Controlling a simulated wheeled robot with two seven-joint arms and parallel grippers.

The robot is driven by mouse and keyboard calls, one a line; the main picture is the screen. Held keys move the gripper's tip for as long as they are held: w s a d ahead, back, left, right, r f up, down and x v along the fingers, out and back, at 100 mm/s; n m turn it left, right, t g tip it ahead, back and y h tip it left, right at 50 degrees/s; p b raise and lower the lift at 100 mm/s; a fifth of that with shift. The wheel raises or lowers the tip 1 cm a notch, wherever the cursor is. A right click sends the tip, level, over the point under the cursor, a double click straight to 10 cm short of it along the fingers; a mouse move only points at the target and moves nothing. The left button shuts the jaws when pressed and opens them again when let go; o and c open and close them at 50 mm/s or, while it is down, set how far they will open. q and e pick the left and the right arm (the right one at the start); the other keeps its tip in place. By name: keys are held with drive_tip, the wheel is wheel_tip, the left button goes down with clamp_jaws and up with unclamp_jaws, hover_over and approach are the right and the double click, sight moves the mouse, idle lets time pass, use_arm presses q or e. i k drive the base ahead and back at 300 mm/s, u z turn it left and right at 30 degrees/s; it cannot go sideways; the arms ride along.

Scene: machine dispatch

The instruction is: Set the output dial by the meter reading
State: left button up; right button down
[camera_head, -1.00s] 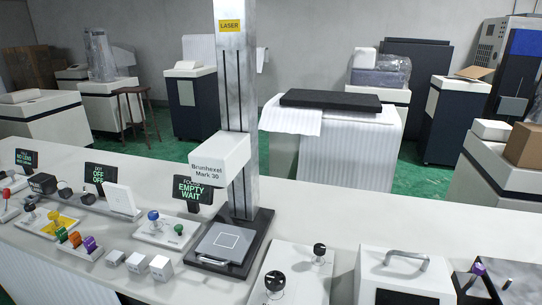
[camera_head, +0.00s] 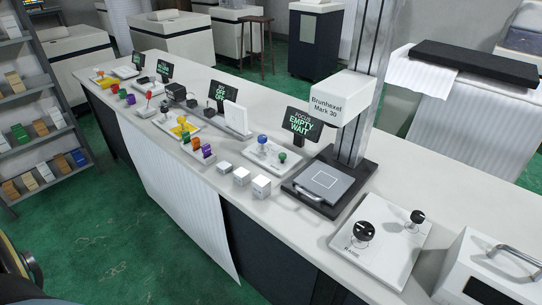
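A white panel (camera_head: 378,262) on the near right of the counter carries a large black dial (camera_head: 361,233) and a smaller black knob (camera_head: 416,218). A word on this panel looks like "RAISE". I cannot tell which control is the output dial. No meter face is readable. A black display (camera_head: 302,124) reads "FOCUS EMPTY WAIT", and a smaller one (camera_head: 219,97) reads "OFF OFF". More small controls and displays stand at the far left end, too small to read. Neither of my grippers is in view.
The long white counter (camera_head: 335,238) holds the Brunhexel Mark 30 laser column (camera_head: 340,100), white cubes (camera_head: 241,176) and coloured-knob panels. A shelf of small boxes (camera_head: 38,135) stands at left. Green floor (camera_head: 120,235) is free between shelf and counter.

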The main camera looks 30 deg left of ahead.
sight(262, 139)
drive_tip(key=u, duration=0.65)
drive_tip(key=k, duration=1.05)
drive_tip(key=u, duration=2)
drive_tip(key=i, duration=1.9)
drive_tip(key=z, duration=1)
drive_tip(key=i, duration=1.15)
drive_tip(key=z, duration=1.2)
